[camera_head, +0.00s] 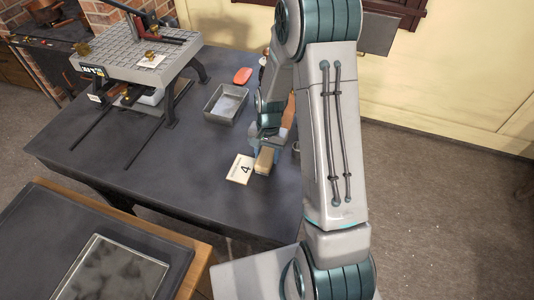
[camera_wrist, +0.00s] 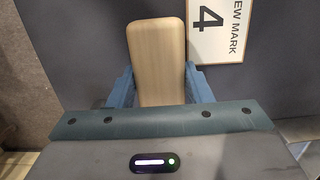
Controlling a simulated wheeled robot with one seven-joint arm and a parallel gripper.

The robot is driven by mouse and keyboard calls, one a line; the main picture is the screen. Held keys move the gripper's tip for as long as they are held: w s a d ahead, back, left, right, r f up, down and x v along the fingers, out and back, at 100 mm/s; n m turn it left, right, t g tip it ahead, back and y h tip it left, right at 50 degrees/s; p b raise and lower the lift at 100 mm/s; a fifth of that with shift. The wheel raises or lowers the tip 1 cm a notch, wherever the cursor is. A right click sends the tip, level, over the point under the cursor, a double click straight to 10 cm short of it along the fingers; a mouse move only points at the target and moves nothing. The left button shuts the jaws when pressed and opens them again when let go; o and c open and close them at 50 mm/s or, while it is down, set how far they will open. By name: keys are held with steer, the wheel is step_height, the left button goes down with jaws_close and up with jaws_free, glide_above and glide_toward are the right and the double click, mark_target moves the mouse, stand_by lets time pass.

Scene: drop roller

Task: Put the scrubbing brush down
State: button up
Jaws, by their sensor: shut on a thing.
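The scrubbing brush shows as a tan wooden block (camera_head: 264,160) with rounded corners; no bristles are visible. In the wrist view the brush (camera_wrist: 157,45) stands between the two blue fingers. My gripper (camera_head: 267,143) is shut on it, near the right side of the dark table (camera_head: 200,165). The gripper (camera_wrist: 160,88) also shows in the wrist view. A white card marked 4 (camera_head: 240,168) lies on the table just left of the brush. In the wrist view the card (camera_wrist: 216,30) is at the upper right. I cannot tell whether the brush touches the table.
An open grey metal tray (camera_head: 210,113) and a red-orange block (camera_head: 242,76) lie farther back. A grey slotted stand (camera_head: 130,45) is at the back left. My arm hides part of the table's right side. The table left of the card is clear.

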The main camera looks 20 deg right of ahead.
steer(key=shift+s+f, duration=0.15)
steer(key=shift+f, duration=0.25)
steer(key=o, duration=1)
steer(key=shift+o, duration=1.4)
